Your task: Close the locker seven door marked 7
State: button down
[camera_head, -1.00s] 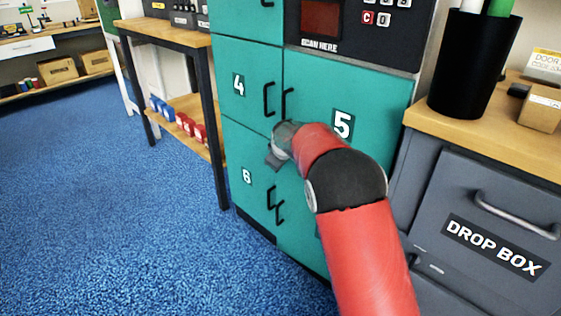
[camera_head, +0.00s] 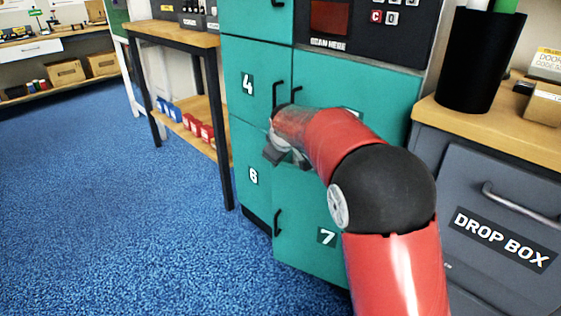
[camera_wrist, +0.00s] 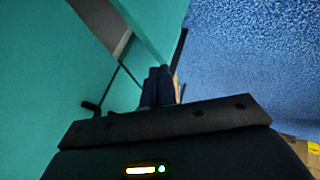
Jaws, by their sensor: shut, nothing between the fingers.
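The locker seven door (camera_head: 305,225), teal with a white 7 on a dark label, is at the bottom right of the locker block in the head view. It stands ajar, its left edge out from the block and covering part of door 6 (camera_head: 250,150). Its black handle (camera_head: 277,222) is near that edge. My gripper (camera_head: 278,156) is shut and empty at the door's upper left corner; I cannot tell if it touches. In the wrist view the dark fingers (camera_wrist: 157,86) are close to teal panels, with a grey gap between panels.
Door 4 (camera_head: 248,60) and the door above locker seven (camera_head: 340,85) look shut. A grey drop box cabinet (camera_head: 480,170) stands close on the right, a wooden-topped bench (camera_head: 165,35) on the left. Blue carpet (camera_head: 120,230) is clear in front and left.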

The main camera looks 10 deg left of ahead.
jog(key=n+t+h+b, duration=0.8)
jog(key=n+t, duration=0.2)
jog(key=n, duration=1)
send_near(286, 169)
jog(key=x, duration=0.6)
jog(key=shift+w+d, duration=0.15)
jog(key=shift+w, duration=0.25)
